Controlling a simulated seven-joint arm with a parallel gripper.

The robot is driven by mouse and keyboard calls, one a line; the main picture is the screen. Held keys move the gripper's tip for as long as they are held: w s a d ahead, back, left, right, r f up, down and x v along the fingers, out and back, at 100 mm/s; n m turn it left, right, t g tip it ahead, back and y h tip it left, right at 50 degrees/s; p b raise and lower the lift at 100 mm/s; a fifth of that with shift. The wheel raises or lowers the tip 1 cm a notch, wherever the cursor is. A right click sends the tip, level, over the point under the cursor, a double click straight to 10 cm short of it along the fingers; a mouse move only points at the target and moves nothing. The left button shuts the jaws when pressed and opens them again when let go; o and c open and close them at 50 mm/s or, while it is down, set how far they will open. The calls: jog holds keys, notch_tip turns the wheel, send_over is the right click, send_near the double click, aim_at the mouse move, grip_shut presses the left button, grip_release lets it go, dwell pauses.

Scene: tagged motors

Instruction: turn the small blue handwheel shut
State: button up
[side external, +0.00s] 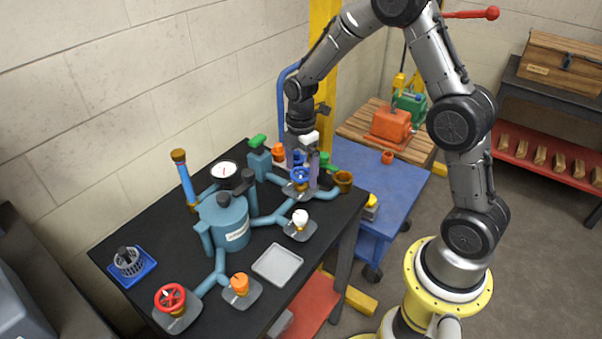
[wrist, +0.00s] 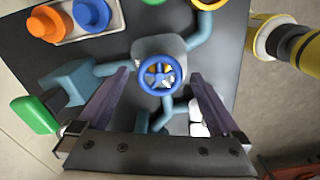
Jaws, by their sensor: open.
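The small blue handwheel (side external: 300,174) is a spoked wheel on a pipe fitting at the right end of the black bench. It also shows in the wrist view (wrist: 160,91), face-on. My gripper (side external: 303,179) is open and points down over it. Its two purple-grey fingers stand on either side of the wheel, with a gap on both sides in the wrist view (wrist: 159,75). Nothing is held between them. I cannot tell exactly how far down the fingertips reach beside the rim.
A tray with orange and blue pieces (wrist: 70,35) and a green-handled valve (side external: 258,156) are close by. A white knob (side external: 300,217), blue-grey tank (side external: 225,222), red handwheel (side external: 170,297) and orange knob (side external: 239,283) share the bench. A grey tray (side external: 278,264) looks empty.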

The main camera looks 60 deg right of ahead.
jog(key=shift+f, duration=0.95)
jog(key=c, duration=1.3)
jog(key=shift+c, duration=0.2)
